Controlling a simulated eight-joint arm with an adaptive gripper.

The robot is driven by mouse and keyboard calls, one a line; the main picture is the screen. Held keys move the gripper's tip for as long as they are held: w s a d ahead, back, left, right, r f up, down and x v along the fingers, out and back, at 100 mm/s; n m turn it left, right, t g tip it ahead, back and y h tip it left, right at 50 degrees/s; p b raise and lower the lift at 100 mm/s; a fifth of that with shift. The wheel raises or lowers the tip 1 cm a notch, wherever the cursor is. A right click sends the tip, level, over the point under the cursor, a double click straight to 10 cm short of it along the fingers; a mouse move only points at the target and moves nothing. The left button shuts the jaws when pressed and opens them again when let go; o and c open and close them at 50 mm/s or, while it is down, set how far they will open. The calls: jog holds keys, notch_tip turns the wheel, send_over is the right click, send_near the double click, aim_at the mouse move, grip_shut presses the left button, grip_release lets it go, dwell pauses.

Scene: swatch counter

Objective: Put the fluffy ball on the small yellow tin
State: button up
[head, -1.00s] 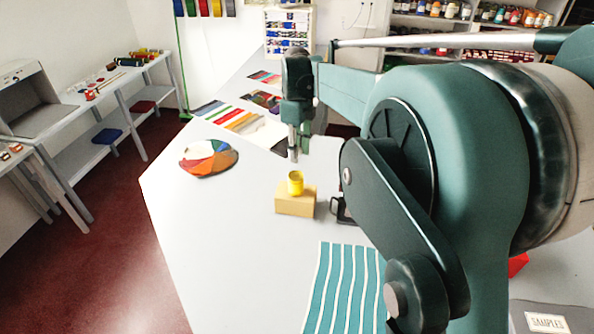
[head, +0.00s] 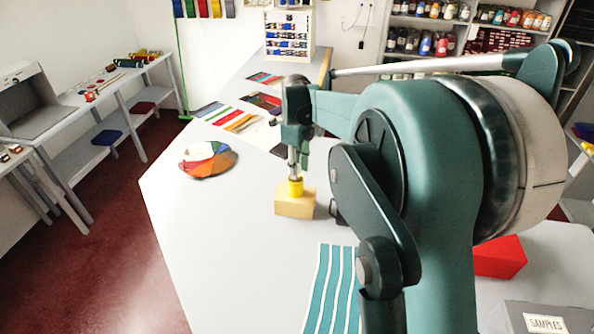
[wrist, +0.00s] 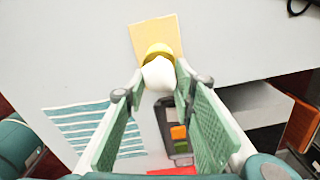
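The fluffy ball (wrist: 159,75) is white and sits between the fingertips of my gripper (wrist: 160,72) in the wrist view, with a finger against each side. The small yellow tin (head: 295,188) stands upright on a tan block (head: 294,206) in the head view. In the wrist view the tin (wrist: 158,49) is just beyond the ball, which covers part of it. In the head view my gripper (head: 295,172) points down right over the tin. I cannot tell whether the ball touches the tin.
A teal striped swatch (head: 332,290) lies nearer on the grey counter (head: 230,230). A dark object (wrist: 178,130) with orange and green parts is close to the block. A round colour fan (head: 207,159) lies to the left. A red box (head: 500,257) is at the right.

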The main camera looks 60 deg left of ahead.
jog(key=shift+f, duration=0.65)
jog(key=shift+f, duration=0.15)
jog(key=o, duration=0.6)
notch_tip(320, 180, up, 12)
jog(key=shift+r+b, duration=0.15)
jog(key=shift+b, duration=0.45)
dwell(0.4)
jog(key=shift+d, duration=0.15)
dwell(0.3)
